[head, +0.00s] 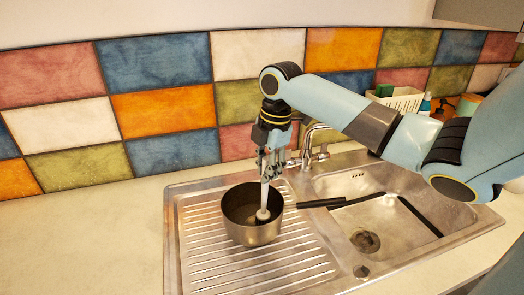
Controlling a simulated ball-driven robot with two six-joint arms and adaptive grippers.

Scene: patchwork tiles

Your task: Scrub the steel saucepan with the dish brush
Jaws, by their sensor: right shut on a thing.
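The steel saucepan (252,233) stands upright on the ribbed drainboard left of the sink bowl. Its black handle (322,203) points right, over the edge of the bowl. My right gripper (267,172) is above the saucepan, pointing down, and is shut on the dish brush (264,198). The brush hangs about upright, with its pale round head inside the pan near the bottom. I cannot tell whether the head touches the pan's inner surface. My left gripper is not in view.
The sink bowl (385,225) is right of the pan, with a drain and a dark bar-like shape at its right. A tap (312,145) stands behind. A cream rack (400,98) and a bottle (425,104) are at the back right. The left counter (100,235) is clear.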

